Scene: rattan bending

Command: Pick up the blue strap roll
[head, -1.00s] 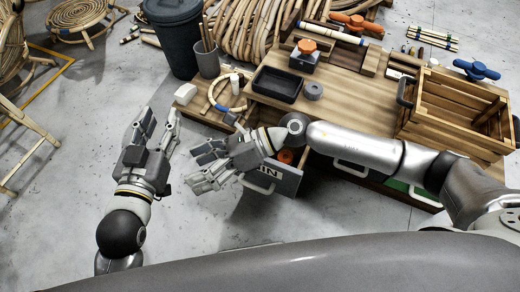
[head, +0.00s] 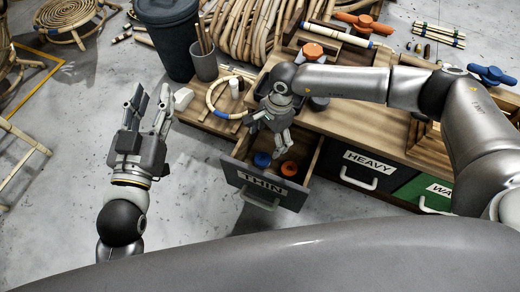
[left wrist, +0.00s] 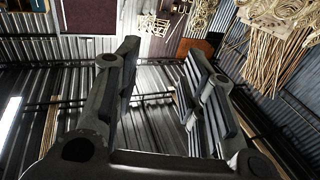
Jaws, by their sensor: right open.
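The blue strap roll (head: 262,159) sits inside the open drawer labelled THIN (head: 262,185), at its left side, beside an orange roll (head: 289,168). My right gripper (head: 268,136) is open, pointing down over the back of the drawer. In the picture it is just above the blue roll and apart from it. My left gripper (head: 149,105) is open and empty over the floor at the left. The left wrist view shows its open fingers (left wrist: 160,95) against the wall and ceiling, with no task object there.
The wooden workbench (head: 345,110) stands behind the drawer. Shut drawers labelled HEAVY (head: 368,161) and WAX or similar, partly hidden, lie to the right. A bent rattan ring (head: 213,100), a grey cup (head: 204,66) and a dark bin (head: 170,40) are at the left. Floor in front is clear.

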